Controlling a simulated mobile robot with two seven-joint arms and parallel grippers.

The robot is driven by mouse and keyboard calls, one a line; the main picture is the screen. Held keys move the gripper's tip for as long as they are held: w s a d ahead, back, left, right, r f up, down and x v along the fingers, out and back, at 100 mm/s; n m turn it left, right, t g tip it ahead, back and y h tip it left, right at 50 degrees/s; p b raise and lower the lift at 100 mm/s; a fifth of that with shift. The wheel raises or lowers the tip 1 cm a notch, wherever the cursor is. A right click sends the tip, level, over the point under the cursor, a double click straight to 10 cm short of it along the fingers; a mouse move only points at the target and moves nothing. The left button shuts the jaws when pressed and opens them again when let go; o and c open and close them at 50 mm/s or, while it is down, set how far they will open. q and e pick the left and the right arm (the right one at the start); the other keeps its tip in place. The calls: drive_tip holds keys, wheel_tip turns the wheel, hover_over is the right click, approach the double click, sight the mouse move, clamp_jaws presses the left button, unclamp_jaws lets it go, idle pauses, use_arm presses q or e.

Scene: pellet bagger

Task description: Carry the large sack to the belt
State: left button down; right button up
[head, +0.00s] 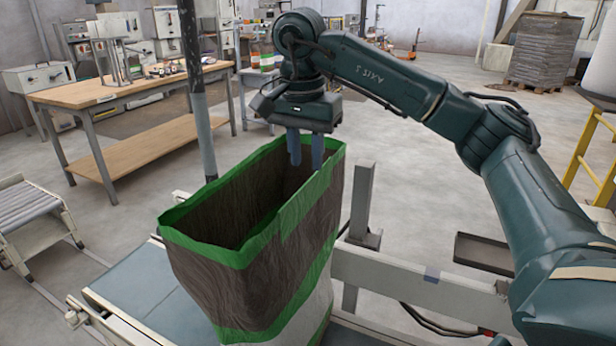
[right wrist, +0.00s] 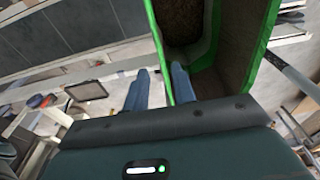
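The large sack (head: 245,275) stands upright with its mouth open, brown with green bands and a white lower part. Its base is cut off by the picture's bottom edge. My right gripper (head: 306,150) points down at the sack's far right rim. In the right wrist view my right gripper (right wrist: 160,85) has its two blue fingers apart, one on each side of the sack wall (right wrist: 158,45), one inside the mouth. Brown material shows inside. A blue-grey belt (head: 150,287) in a pale frame lies beside and behind the sack. My left gripper is not in view.
A grey post (head: 199,100) rises just behind the sack. A pale rail (head: 410,280) and an upright bracket (head: 361,205) stand to its right, with a dark tray (head: 484,252) beyond. A roller conveyor (head: 30,208) is at left, a wooden workbench (head: 130,85) behind.

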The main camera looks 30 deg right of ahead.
wheel_tip(320, 180, up, 3)
drive_tip(key=shift+a+p, duration=0.15)
drive_tip(key=shift+p, duration=0.25)
drive_tip(key=shift+s+r, duration=0.15)
drive_tip(key=shift+r, duration=0.2)
